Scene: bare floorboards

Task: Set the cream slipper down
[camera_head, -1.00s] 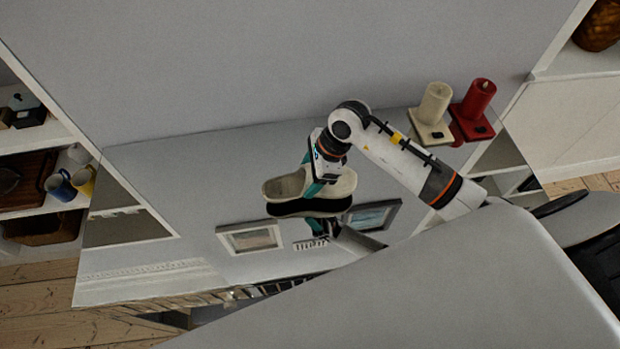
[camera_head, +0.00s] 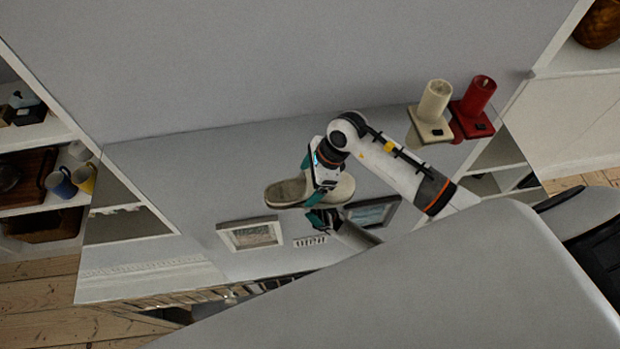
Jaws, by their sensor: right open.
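The cream slipper (camera_head: 285,193) lies on the glossy, mirror-like top (camera_head: 190,160), its long side running left to right, with no clear gap beneath it. My right gripper (camera_head: 311,183) is over the slipper's middle, its teal fingers open, one on the far side and one on the near side. Whether a finger still touches the slipper I cannot tell. The gripper and wrist hide part of the slipper's middle. My left gripper is not in view.
Shelves at the left hold a blue mug (camera_head: 60,184) and other items. Picture frames (camera_head: 250,235) show in the glossy top, apparently as reflections. The top left of the slipper is clear.

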